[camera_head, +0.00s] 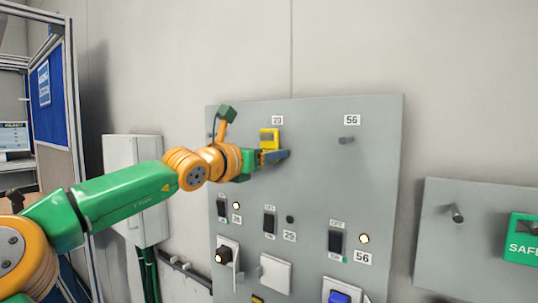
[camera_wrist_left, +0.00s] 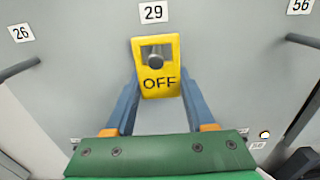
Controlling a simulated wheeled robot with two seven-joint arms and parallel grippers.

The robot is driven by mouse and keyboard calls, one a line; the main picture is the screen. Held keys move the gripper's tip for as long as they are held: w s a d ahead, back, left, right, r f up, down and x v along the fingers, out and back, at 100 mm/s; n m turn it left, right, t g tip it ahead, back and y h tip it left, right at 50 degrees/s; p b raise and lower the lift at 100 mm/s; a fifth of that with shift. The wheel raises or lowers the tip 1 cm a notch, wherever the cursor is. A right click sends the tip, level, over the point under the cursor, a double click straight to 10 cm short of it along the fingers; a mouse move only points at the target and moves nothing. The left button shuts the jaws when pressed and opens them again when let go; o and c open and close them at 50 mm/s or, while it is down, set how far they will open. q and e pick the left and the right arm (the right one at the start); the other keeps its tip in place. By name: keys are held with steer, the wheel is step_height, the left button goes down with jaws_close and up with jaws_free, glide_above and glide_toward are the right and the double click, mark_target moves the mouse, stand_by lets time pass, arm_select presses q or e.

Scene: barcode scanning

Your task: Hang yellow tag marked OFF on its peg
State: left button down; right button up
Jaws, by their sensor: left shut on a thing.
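The yellow tag marked OFF (camera_wrist_left: 160,86) is upright against the grey panel, under the label 29 (camera_wrist_left: 153,12). It also shows in the head view (camera_head: 269,136). The round end of a grey peg (camera_wrist_left: 155,61) shows in the tag's window and seems to come through it, overlapping the window's lower edge. My left gripper (camera_wrist_left: 160,92) is shut on the tag, with a blue finger at each side of its lower part. In the head view my left gripper (camera_head: 272,156) reaches the panel from the left. My right gripper is not in view.
An empty peg (camera_head: 347,140) stands under label 56 on the grey panel (camera_head: 375,185). Another peg (camera_wrist_left: 20,69) sits left of the tag, near label 26. Switches and lights (camera_head: 269,222) lie below. A second panel with a green SAFETY-type tag (camera_head: 522,240) is at the right.

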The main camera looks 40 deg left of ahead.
arm_select(q)
steer(key=shift+s+d+b, duration=0.1)
steer(key=shift+s+b, duration=0.65)
steer(key=shift+s, duration=0.25)
stand_by(0.6)
steer(key=shift+s+d+b, duration=0.2)
steer(key=shift+s+b, duration=1.05)
steer(key=shift+s, duration=0.5)
steer(key=shift+s, duration=0.1)
